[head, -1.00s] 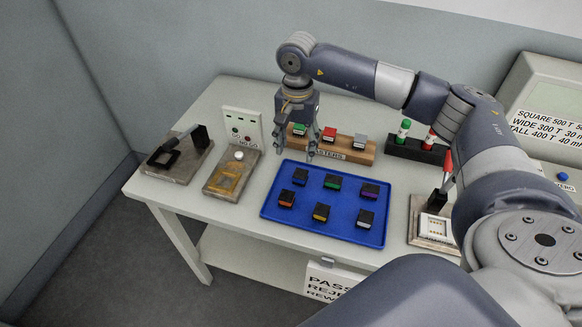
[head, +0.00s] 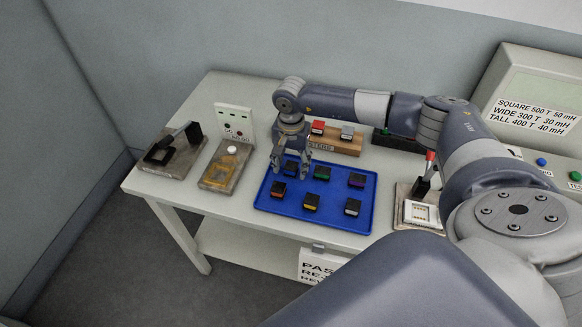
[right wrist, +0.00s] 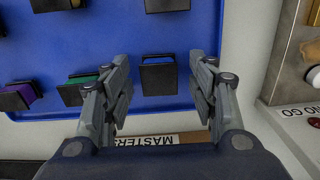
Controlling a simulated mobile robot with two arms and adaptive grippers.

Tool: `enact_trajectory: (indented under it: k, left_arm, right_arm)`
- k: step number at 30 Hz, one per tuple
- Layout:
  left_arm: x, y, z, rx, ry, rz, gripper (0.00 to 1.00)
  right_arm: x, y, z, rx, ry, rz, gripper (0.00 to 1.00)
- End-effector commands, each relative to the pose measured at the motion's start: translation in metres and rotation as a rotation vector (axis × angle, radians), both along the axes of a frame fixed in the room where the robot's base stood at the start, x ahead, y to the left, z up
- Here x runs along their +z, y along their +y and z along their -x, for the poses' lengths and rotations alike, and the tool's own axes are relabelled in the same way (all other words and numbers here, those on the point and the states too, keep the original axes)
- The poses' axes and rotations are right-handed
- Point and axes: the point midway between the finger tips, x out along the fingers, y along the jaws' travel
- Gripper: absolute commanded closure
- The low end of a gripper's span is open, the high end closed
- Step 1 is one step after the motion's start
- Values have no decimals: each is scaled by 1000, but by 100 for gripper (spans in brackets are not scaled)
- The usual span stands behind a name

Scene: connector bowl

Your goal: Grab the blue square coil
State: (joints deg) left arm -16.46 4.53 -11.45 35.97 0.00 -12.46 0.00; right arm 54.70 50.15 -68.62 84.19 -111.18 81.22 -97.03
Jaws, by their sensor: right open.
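The blue square coil (head: 291,168), black with a blue band, lies in the far left place on the blue tray (head: 265,203). In the head view my right gripper (head: 290,174) points down over it and partly hides it. In the right wrist view the coil (right wrist: 158,77) shows between and just beyond the two spread fingertips (right wrist: 160,62). The right gripper is open and empty, with a gap on each side of the coil. I cannot tell how high the tips are above the tray. My left gripper is not in view.
Close by on the tray are the green coil (head: 322,173) and the orange coil (head: 278,190); several others lie further right. The wooden masters stand (head: 341,146) is just behind the tray. The GO/NO GO fixture (head: 221,170) stands to the left, a white-socket fixture (head: 421,213) to the right.

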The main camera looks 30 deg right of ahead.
Motion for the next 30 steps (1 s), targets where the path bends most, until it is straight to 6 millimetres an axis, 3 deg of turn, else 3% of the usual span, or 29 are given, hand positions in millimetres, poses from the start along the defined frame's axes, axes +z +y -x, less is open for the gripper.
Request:
enact_trajectory:
  k: [1,7,8,21,28,30]
  left_arm:
    - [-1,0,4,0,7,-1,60]
    - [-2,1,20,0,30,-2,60]
    - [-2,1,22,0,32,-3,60]
    - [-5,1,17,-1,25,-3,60]
    - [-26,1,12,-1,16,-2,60]
    - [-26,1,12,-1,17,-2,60]
  right_arm:
    - [0,0,0,0,0,0,47]
    - [0,0,0,0,0,0,92]
    - [0,0,0,0,0,0,94]
    - [5,0,-1,-1,-1,-1,94]
    - [36,-1,-2,1,-8,0,94]
    - [34,-4,16,1,2,3,94]
